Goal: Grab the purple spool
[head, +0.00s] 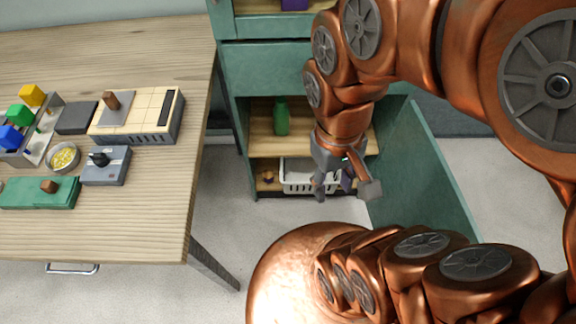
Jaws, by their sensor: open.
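A small purple thing (348,179), which looks like the purple spool, shows between the fingers of my gripper at the lower shelf of the green cabinet. It is partly hidden by the gripper, and its exact shape is hard to tell. My gripper (345,189) points down in front of the lower shelf, with its fingers spread apart. I cannot tell whether the fingers touch the purple thing.
A white basket (297,186) stands on the lower shelf, beside a small brown thing (267,177). A green bottle (282,117) stands on the shelf above. The open green door (425,180) bounds the right side. A wooden table (120,222) with several items is at left.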

